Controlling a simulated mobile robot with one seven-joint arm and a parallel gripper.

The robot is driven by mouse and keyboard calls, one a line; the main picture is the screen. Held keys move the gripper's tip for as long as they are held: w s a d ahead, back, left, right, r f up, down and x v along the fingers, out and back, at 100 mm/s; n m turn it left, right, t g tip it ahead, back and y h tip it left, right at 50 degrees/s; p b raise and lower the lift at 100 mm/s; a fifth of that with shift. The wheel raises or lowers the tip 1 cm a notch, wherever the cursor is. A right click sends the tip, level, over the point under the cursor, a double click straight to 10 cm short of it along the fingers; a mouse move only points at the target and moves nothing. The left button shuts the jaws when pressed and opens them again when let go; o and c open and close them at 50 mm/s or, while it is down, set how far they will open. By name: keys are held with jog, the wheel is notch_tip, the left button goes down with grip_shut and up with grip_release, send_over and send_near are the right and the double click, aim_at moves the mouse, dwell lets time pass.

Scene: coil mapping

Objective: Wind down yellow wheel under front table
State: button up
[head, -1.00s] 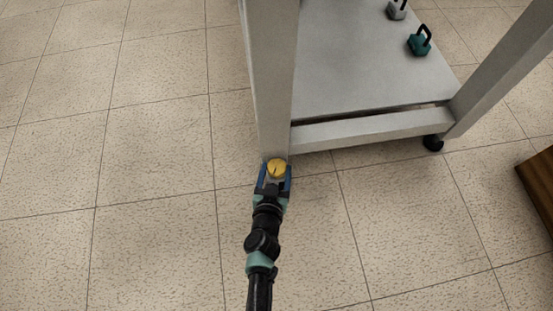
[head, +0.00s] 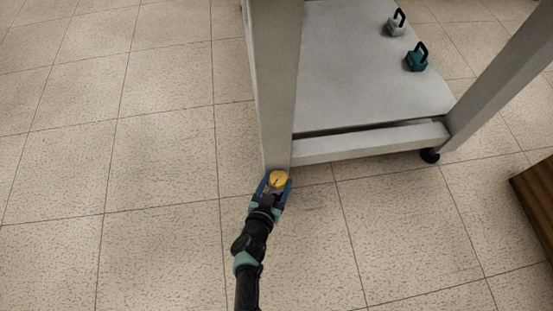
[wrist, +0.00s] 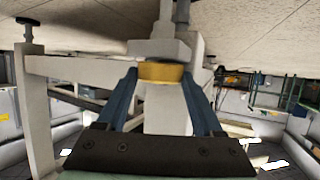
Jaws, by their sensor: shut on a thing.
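The yellow wheel (head: 278,180) is at the foot of the front table's near left leg (head: 273,90). My gripper (head: 273,183) reaches it from below in the head view, with a blue finger on each side of the wheel. In the wrist view the yellow wheel (wrist: 161,72) shows between the blue fingertips (wrist: 161,76), and the gripper is shut on it. The picture there looks upside down, with the floor at the top. The front table's lower shelf (head: 350,80) is grey. The wheel's far side is hidden.
A grey padlock-shaped block (head: 396,26) and a teal one (head: 417,60) sit on the shelf. A brown wooden edge (head: 535,195) is at the right. The tiled floor at left is clear.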

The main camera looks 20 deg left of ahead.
jog(key=shift+f, duration=0.1)
jog(key=o, duration=1.4)
jog(key=shift+c, duration=0.2)
jog(key=shift+f+n+y+b, duration=0.1)
jog(key=shift+n+y+b, duration=0.25)
jog(key=shift+b, duration=0.65)
